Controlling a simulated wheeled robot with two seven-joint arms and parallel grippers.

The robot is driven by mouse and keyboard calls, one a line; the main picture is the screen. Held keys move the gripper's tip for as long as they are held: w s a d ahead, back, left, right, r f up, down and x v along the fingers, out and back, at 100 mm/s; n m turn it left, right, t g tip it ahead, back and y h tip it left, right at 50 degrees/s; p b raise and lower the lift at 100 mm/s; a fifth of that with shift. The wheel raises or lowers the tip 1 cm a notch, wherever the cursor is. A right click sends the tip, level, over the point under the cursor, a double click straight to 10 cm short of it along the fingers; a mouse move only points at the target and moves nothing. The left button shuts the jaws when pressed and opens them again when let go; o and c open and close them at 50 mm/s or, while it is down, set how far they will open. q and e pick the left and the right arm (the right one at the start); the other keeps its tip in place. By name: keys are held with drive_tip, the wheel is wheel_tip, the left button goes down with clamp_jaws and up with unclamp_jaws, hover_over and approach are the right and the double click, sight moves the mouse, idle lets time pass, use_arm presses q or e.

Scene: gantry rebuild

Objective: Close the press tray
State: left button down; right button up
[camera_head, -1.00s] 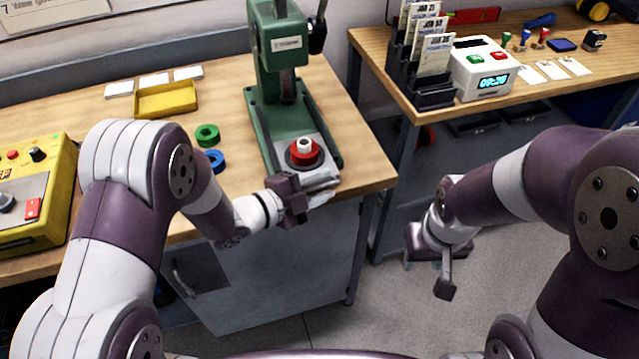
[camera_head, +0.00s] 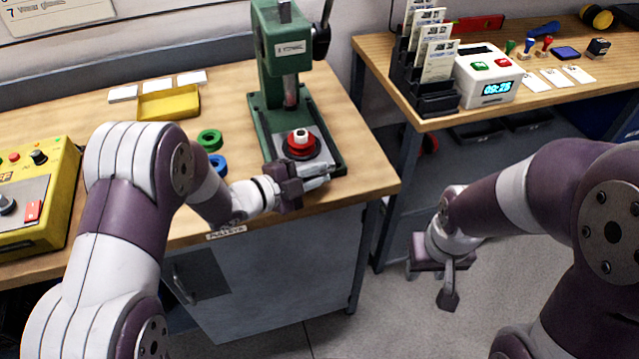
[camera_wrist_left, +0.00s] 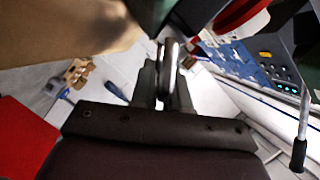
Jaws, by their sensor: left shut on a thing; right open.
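The green press (camera_head: 285,50) stands on the wooden bench. Its grey tray (camera_head: 322,150) lies on the press base and carries a red pulley (camera_head: 301,150) with a white centre. The pulley sits a little in front of the ram, not directly below it. My left gripper (camera_head: 324,176) is at the tray's front edge. In the left wrist view, its fingers (camera_wrist_left: 165,85) are shut on a shiny metal handle (camera_wrist_left: 169,62). The handle is mostly hidden in the head view. My right gripper (camera_head: 430,284) is open and empty over the floor, away from the press.
A green ring (camera_head: 210,139) and a blue ring (camera_head: 218,164) lie left of the press, close to my left arm. A yellow tray (camera_head: 168,103) and a yellow control box (camera_head: 40,190) are further left. The side desk (camera_head: 420,118) holds a clock device (camera_head: 487,77).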

use_arm(q)
drive_tip(key=shift+s, duration=0.1)
drive_tip(key=c, duration=1.2)
unclamp_jaws()
drive_tip(key=shift+a, duration=0.1)
drive_tip(key=v, duration=1.2)
drive_tip(key=shift+s+a+b, duration=0.15)
drive_tip(key=shift+a+b, duration=0.05)
drive_tip(key=shift+b, duration=0.1)
